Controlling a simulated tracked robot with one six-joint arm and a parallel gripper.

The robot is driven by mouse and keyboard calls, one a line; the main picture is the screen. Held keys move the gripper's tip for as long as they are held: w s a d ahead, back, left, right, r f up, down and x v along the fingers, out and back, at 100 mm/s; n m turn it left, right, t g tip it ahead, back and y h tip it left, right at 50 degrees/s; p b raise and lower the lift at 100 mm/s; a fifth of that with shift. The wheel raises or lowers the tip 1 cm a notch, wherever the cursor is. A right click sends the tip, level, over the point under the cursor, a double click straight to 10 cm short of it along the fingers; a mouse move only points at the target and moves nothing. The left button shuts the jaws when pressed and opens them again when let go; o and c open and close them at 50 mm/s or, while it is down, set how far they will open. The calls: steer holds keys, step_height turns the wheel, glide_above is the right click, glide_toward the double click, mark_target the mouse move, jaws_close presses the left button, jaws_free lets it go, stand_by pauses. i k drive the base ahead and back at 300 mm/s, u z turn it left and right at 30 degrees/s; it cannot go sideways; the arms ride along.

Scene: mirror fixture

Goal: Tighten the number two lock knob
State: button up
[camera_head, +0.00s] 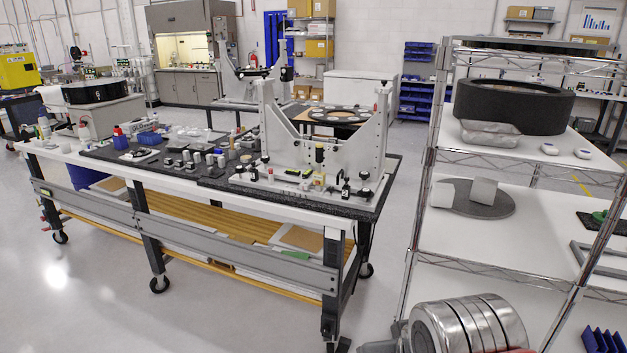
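A white mirror fixture (335,157) with two tall uprights and a sloped cradle stands on the dark top of a wheeled cart (225,185). Small dark knobs and fittings show on its base, among them a dark knob (366,194) at the front right and a dark piece (346,188) beside it. Any number markings are too small to read, so I cannot tell which knob is number two.
A wire shelf rack (430,160) with a black ring (514,104) stands close on the right. Shiny metal cylinders (465,325) sit low at the bottom right. Several small parts and bottles cover the cart's left half. The floor (90,310) at the front left is clear.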

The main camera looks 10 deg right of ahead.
mark_target(366, 193)
steer(key=i, duration=0.85)
steer(key=u, duration=0.05)
